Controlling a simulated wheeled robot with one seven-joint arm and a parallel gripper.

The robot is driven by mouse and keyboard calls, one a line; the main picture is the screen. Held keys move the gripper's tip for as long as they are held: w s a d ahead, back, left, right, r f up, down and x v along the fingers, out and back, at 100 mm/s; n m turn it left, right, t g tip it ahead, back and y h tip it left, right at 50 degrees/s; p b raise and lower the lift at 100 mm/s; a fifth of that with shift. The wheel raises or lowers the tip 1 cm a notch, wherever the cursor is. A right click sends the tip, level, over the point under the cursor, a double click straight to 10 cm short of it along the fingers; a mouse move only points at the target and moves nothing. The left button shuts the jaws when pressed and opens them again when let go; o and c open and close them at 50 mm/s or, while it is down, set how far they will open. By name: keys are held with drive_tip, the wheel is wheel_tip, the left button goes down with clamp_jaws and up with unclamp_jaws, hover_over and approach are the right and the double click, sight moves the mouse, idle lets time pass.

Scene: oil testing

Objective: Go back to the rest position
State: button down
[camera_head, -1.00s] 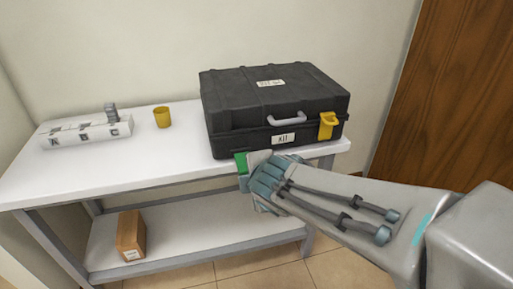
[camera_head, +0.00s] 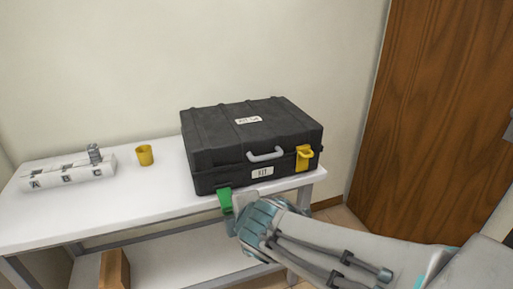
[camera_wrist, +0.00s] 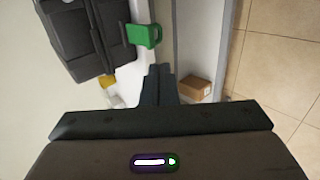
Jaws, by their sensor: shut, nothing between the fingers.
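My gripper shows at the lower middle of the head view, where my arm hides its fingertips. In the wrist view its two dark fingers (camera_wrist: 158,84) are together with nothing between them. The black case (camera_head: 250,140), labelled KIT, is closed on the table. A green latch (camera_head: 225,201) sticks out low at its front left; it also shows in the wrist view (camera_wrist: 145,36). My gripper is just in front of and below this latch, apart from it in the wrist view. A yellow latch (camera_head: 304,158) sits at the case's front right.
The white table (camera_head: 140,199) also bears a yellow cup (camera_head: 145,155) and a white rack marked A, B, C (camera_head: 66,173) holding a grey piece (camera_head: 94,153). A cardboard box (camera_head: 115,270) stands on the lower shelf. A wooden door (camera_head: 430,120) is at right. Floor is open right of the table.

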drive_tip(key=s+d+r+m+g+h+p, duration=0.1)
drive_tip(key=s+d+r+m+g+p, duration=0.2)
drive_tip(key=d+r+m+p, duration=0.4)
drive_tip(key=s+d+r+m+g+h+p, duration=0.2)
drive_tip(key=s+d+r+m+p, duration=0.4)
drive_tip(key=d+m+p, duration=0.4)
drive_tip(key=d+r+m+g, duration=0.1)
drive_tip(key=d+m, duration=0.2)
drive_tip(key=m, duration=0.2)
drive_tip(key=shift+d+r+m+h+p, duration=0.15)
drive_tip(key=shift+r+m+h+p, duration=0.15)
drive_tip(key=shift+p, duration=0.1)
